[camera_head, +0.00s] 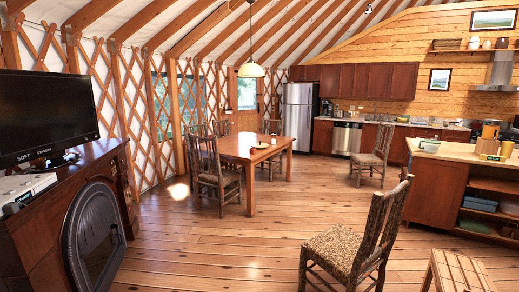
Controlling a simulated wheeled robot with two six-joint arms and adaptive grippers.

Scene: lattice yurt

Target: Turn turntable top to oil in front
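I cannot make out a turntable or an oil bottle for certain in the head view. Small items (262,146) sit on the wooden dining table (233,150), too small to identify. A kitchen island (450,152) at the right carries a light green-white object (429,146) and a yellow box-like object (488,146), among others partly cut off by the right edge. Neither of my grippers is in view.
A woven-seat chair (343,248) stands in the right foreground, beside a slatted wooden piece (458,272). Another chair (372,157) stands before the back counter (400,123). A fireplace cabinet (60,230) with a television (45,115) fills the left. The middle floor (225,250) is clear.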

